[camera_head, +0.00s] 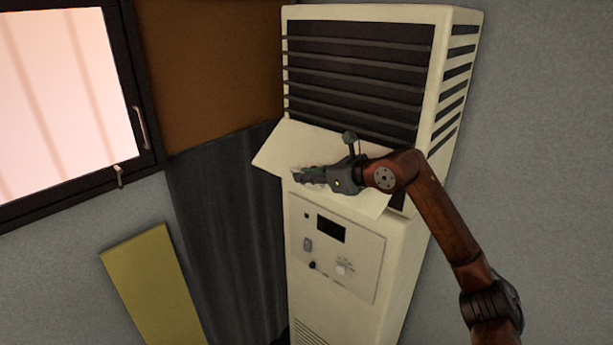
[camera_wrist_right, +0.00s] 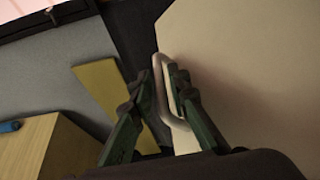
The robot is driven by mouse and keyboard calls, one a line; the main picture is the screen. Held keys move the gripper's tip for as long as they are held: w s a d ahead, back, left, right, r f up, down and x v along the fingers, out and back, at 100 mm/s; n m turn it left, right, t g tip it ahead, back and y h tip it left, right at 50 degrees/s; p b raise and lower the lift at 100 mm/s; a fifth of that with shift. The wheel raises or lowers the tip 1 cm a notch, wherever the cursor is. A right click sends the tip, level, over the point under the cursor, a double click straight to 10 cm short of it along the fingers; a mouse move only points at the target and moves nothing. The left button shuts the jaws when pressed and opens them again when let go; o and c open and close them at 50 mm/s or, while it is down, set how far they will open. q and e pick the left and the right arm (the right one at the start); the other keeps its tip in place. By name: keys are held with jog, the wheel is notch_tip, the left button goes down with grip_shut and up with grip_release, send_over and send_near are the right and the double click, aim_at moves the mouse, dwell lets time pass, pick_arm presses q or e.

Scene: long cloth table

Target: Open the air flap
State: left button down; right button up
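The air flap (camera_head: 285,150) is a pale panel on the front of a tall cream air unit (camera_head: 398,255), below its dark slats. It stands tilted outward from the unit. In the right wrist view the flap (camera_wrist_right: 250,75) fills the right side. Its pale loop handle (camera_wrist_right: 158,72) runs between the fingers of my right gripper (camera_wrist_right: 160,82). These fingers are drawn close together around the bar, one on each side; exact contact is hard to see. In the head view my right gripper (camera_head: 310,175) lies in front of the flap. My left gripper is not in view.
A control panel (camera_head: 335,250) with a dark display sits below the flap. A dark-framed window (camera_head: 70,95) is at the left, and a yellow board (camera_head: 155,285) leans below it. A wooden box-like piece (camera_wrist_right: 45,150) shows in the wrist view. Grey wall stands at the right.

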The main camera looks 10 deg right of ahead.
jog(key=shift+d, duration=0.1)
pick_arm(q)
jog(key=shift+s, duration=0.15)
pick_arm(e)
jog(key=v, duration=1.2)
jog(key=shift+w, duration=0.1)
